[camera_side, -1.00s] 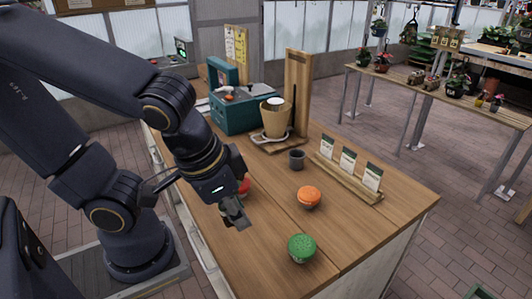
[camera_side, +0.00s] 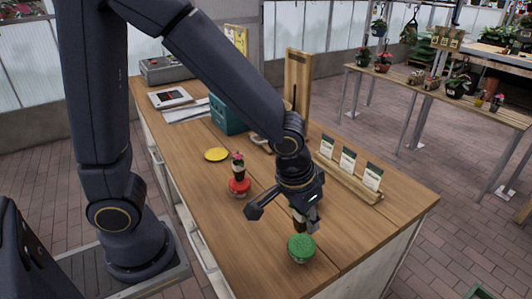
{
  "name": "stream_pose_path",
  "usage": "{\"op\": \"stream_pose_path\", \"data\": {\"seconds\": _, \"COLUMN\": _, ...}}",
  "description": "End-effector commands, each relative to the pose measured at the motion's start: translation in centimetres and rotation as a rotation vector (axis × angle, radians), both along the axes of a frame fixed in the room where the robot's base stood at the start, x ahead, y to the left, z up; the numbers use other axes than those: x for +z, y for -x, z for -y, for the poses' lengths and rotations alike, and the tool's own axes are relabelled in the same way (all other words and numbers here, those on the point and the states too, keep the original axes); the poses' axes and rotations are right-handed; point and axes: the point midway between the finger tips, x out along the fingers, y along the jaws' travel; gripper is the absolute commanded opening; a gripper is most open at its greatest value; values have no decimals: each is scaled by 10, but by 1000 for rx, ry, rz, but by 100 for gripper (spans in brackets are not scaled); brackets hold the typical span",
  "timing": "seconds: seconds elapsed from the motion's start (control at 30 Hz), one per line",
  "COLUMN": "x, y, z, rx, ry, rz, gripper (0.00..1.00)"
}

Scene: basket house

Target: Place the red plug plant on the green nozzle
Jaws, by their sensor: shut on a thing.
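The green nozzle (camera_side: 301,250), a round domed piece, stands near the front right of the bench. My gripper (camera_side: 303,222) is directly above it, pointing down and shut on a small brown thing (camera_side: 299,226). That thing looks like a plug of soil; its top is hidden in my gripper, so I cannot tell its plant's colour. Its lower end is at or just above the green dome; I cannot tell whether they touch. A dark plug plant with a reddish top (camera_side: 238,166) stands upright on a red domed piece (camera_side: 239,187), left of my gripper.
A yellow disc (camera_side: 217,154) lies further back on the bench. A wooden rack with several seed cards (camera_side: 347,160) is to the right. A teal box (camera_side: 228,114) and an upright wooden board (camera_side: 297,80) stand behind. The front right bench corner is clear.

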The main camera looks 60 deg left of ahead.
Motion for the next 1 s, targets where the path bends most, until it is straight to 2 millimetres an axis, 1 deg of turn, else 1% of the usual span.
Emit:
{"op": "stream_pose_path", "data": {"seconds": 0.17, "x": -15, "y": -9, "z": 3, "rx": -2, "ry": -1, "rz": -4, "gripper": 4}}
{"op": "stream_pose_path", "data": {"seconds": 0.23, "x": -27, "y": -8, "z": 3, "rx": -2, "ry": -4, "rz": -4, "gripper": 4}}
{"op": "stream_pose_path", "data": {"seconds": 0.33, "x": -39, "y": -8, "z": 3, "rx": -2, "ry": -3, "rz": -3, "gripper": 4}}
{"op": "stream_pose_path", "data": {"seconds": 0.4, "x": -42, "y": -8, "z": 3, "rx": -1, "ry": 0, "rz": 0, "gripper": 4}}
{"op": "stream_pose_path", "data": {"seconds": 0.63, "x": -42, "y": -9, "z": 3, "rx": -1, "ry": 0, "rz": 1, "gripper": 4}}
{"op": "stream_pose_path", "data": {"seconds": 0.77, "x": -45, "y": -8, "z": 2, "rx": -2, "ry": -1, "rz": -1, "gripper": 4}}
{"op": "stream_pose_path", "data": {"seconds": 0.8, "x": -45, "y": -8, "z": 2, "rx": -1, "ry": -1, "rz": 0, "gripper": 31}}
{"op": "stream_pose_path", "data": {"seconds": 1.0, "x": -45, "y": -8, "z": 2, "rx": -1, "ry": -1, "rz": 0, "gripper": 52}}
